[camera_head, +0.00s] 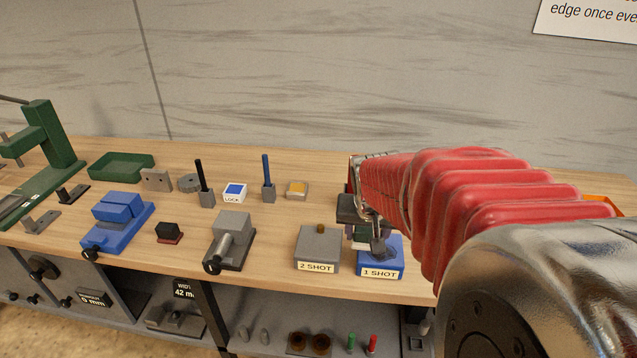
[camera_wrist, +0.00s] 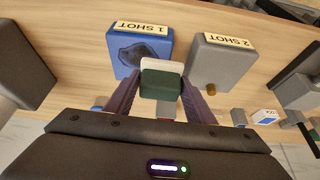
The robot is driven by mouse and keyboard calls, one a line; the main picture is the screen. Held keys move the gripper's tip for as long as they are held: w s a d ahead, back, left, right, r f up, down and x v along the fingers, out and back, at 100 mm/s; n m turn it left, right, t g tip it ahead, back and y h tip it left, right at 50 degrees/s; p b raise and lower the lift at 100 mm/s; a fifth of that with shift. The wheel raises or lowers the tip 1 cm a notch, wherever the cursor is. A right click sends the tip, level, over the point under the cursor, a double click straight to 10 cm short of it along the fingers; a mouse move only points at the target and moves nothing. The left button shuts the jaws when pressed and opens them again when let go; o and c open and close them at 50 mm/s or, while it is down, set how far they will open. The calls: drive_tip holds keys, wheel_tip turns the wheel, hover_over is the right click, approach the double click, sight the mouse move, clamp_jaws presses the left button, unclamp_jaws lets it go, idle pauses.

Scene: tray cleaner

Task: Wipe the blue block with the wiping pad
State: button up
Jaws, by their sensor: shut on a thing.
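The blue block (camera_wrist: 117,50) labelled "1 SHOT" has a dark smudge (camera_wrist: 143,53) on its top face. It also stands at the front edge of the bench in the head view (camera_head: 396,262). My gripper (camera_wrist: 161,88) is shut on the wiping pad (camera_wrist: 161,84), which is dark green with a white layer. In the wrist view the pad overlaps the block's lower right corner, beside the smudge. I cannot tell whether it touches the block. In the head view my gripper (camera_head: 364,228) partly hides the pad and the block's back.
A grey block (camera_head: 318,245) labelled "2 SHOT" stands close left of the blue block. A grey vise-like fixture (camera_head: 231,240), a blue vise (camera_head: 118,220) and two upright-handled tools stand farther left. An orange-edged tray (camera_head: 598,204) shows at the right, behind my arm.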

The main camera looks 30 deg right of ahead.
drive_tip(key=shift+r, duration=2.55)
